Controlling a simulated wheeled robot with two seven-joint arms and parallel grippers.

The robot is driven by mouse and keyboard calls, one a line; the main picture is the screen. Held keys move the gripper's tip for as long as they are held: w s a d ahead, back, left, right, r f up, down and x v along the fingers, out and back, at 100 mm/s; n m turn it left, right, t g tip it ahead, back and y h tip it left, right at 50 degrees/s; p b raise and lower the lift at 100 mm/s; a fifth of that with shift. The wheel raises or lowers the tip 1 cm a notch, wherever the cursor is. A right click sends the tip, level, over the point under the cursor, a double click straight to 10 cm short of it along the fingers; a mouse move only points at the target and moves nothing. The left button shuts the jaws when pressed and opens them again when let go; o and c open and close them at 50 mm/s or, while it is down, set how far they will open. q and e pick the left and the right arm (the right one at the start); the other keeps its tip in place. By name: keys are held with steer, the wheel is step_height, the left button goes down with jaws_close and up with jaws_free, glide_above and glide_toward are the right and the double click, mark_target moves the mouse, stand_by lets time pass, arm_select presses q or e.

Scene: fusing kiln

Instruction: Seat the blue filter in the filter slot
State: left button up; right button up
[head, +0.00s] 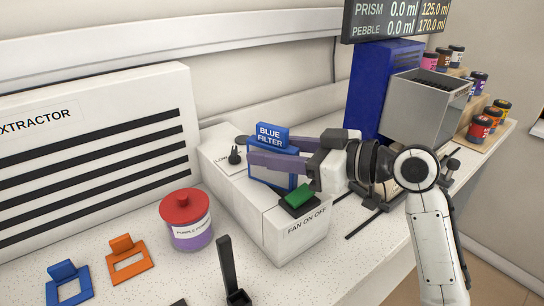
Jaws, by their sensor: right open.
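The blue filter (271,135), a framed plate with a labelled tab on top, stands upright on the white extractor box (292,235). Its tab shows above the fingers and part of its blue frame shows below them. My right gripper (268,153) reaches in from the right with its purplish fingers at the filter. The gripper is open, with one finger behind the other in this view. The fingers cover the middle of the filter. The filter slot is hidden, so I cannot tell how deep the filter sits. My left gripper is out of view.
A green fan switch (297,197) sits on the box close below my right gripper. A jar of purple powder (186,220), an orange frame (128,258), a blue frame (68,283) and a black upright post (229,272) stand to the left. A grey bin (425,105) stands behind right.

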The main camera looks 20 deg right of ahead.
steer(key=shift+w+a, duration=0.1)
jaws_close()
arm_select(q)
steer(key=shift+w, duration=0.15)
